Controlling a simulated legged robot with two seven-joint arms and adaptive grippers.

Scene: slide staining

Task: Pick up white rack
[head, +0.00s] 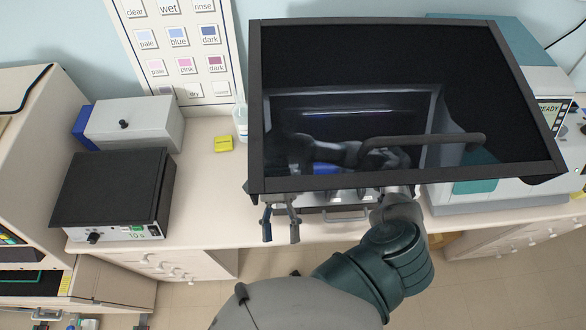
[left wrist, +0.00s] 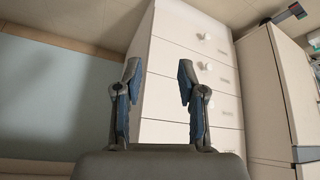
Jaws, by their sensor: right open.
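I cannot make out a white rack in either view. A large dark framed glass panel (head: 375,187) fills the middle of the head view and hides much of what lies behind it.
A black-topped box (head: 115,188) and a grey box with a black knob (head: 135,122) stand on the bench at left. A yellow block (head: 223,144) lies right of them. A white and teal machine (head: 480,195) stands at right. Bare bench (head: 200,210) shows near the front left.

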